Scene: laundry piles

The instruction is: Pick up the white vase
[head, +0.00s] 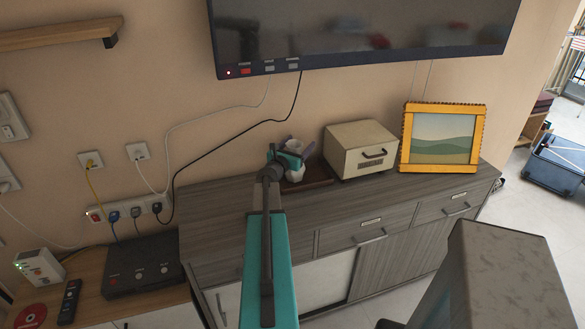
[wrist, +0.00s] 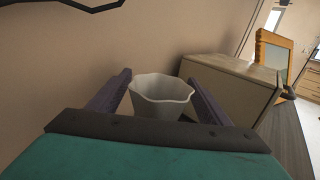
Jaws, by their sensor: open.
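The white vase (wrist: 162,98) stands upright in the wrist view, with a wavy rim and an open top. My gripper (wrist: 162,88) is open, with one purple finger on each side of the vase. Small gaps show between the fingers and the vase, and I cannot tell whether either touches it. In the head view the vase (head: 294,173) is partly hidden behind my gripper (head: 298,158). It is on the dark cabinet near a brown tray or board.
A cream box (head: 359,149) stands close to the right of the vase. A yellow-framed picture (head: 443,138) is farther right on the grey cabinet (head: 245,225). The wall and hanging cables are close behind. A television (head: 360,30) hangs above.

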